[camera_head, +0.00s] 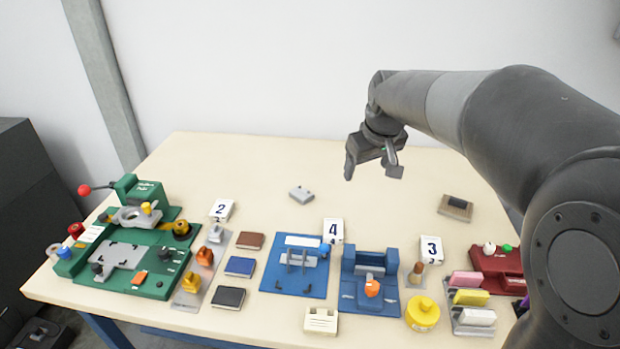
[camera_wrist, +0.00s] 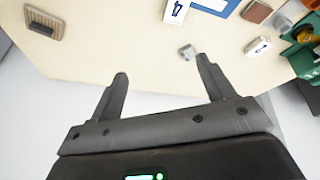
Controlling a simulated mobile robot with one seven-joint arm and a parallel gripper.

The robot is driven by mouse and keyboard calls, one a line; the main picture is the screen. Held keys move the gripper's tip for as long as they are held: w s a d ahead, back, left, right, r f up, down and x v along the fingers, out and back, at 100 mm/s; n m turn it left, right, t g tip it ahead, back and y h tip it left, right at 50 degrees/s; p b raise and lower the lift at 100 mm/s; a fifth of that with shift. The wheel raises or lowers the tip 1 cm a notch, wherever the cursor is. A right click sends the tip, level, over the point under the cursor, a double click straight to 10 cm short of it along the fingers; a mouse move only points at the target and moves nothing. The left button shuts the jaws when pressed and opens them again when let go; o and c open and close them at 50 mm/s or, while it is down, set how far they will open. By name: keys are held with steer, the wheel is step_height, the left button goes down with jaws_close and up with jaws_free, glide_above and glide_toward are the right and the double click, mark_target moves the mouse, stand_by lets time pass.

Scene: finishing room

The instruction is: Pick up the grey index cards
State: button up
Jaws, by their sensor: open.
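A small light-grey block (camera_head: 301,194) lies on the bare rear-middle of the table. It may be the grey index cards, but it is too small to tell for sure. It also shows in the wrist view (camera_wrist: 187,52), just beyond the right fingertip. A cream item with lines on its face (camera_head: 320,321) sits at the front edge and also looks card-like. My gripper (camera_head: 372,172) is open and empty, in the air above the back of the table, right of the grey block. In the wrist view its two fingers (camera_wrist: 162,68) are spread apart.
The table (camera_head: 250,155) is clear along the back. Number signs 2 (camera_head: 221,210), 4 (camera_head: 333,231) and 3 (camera_head: 430,249) stand mid-table. A green fixture (camera_head: 150,260), blue fixtures (camera_head: 295,265) and small booklets (camera_head: 240,267) fill the front.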

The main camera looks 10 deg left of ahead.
steer(key=w+a+f+n+y, duration=0.1)
steer(key=w+a+f, duration=0.3)
steer(key=w, duration=0.2)
steer(key=w+a+f+n, duration=0.2)
steer(key=w+a+f, duration=0.2)
steer(key=w, duration=0.3)
steer(key=n+g+y, duration=0.1)
steer(key=n+g, duration=0.1)
glide_toward(303, 193)
steer(key=shift+t+y, duration=0.3)
steer(key=x, duration=0.8)
steer(key=shift+s+d+f, duration=0.15)
steer(key=shift+s+f, duration=0.05)
steer(key=shift+f, duration=0.2)
steer(key=shift+c, duration=0.5)
steer(key=c, duration=1)
steer(key=shift+o, duration=0.2)
steer(key=shift+r, duration=0.2)
